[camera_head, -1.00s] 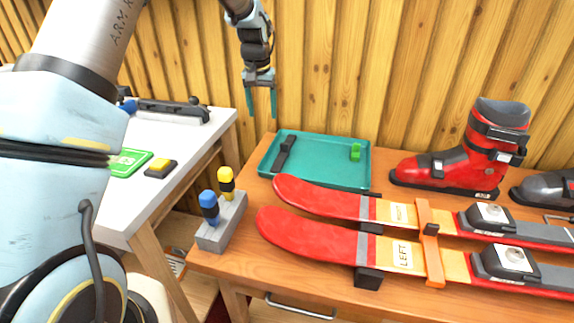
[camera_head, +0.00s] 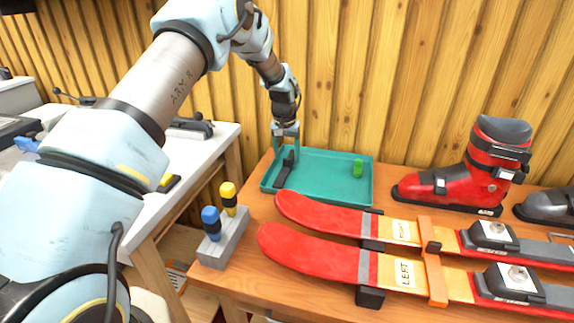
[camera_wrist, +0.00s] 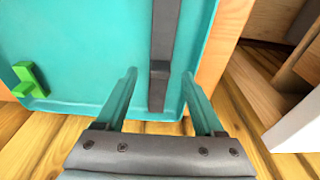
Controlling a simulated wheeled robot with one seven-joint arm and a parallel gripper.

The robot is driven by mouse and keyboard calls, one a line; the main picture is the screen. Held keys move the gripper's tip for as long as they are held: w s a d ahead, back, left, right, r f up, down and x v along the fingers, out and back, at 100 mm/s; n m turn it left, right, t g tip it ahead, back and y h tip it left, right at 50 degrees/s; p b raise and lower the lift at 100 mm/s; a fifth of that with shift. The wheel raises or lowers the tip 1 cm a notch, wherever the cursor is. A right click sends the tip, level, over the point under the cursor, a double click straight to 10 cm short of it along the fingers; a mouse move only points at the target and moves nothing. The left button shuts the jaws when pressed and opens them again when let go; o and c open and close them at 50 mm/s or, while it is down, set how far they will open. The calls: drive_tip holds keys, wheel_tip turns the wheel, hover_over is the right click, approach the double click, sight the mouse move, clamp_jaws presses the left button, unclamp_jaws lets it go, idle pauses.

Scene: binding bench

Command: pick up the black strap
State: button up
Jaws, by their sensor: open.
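The black strap (camera_head: 284,172) lies flat along the left side of the teal tray (camera_head: 330,198). In the wrist view the strap (camera_wrist: 163,50) runs lengthwise away from me, with a raised band partway along it. My gripper (camera_head: 285,155) is over the tray's left part, at the strap's far end. Its teal fingers are apart and empty in the wrist view (camera_wrist: 160,75), one on each side of the strap's line. I cannot tell exactly how high the fingertips are above the strap.
A green piece (camera_head: 357,168) lies in the tray's right part. Red skis (camera_head: 320,247) lie in front of the tray, and a red boot (camera_head: 470,170) stands to its right. A grey block (camera_head: 222,243) holds blue- and yellow-handled tools. The wooden wall is close behind.

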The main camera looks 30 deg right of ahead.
drive_tip(key=shift+w+f, duration=0.15)
drive_tip(key=shift+f, duration=0.6)
drive_tip(key=shift+c, duration=0.2)
clamp_jaws()
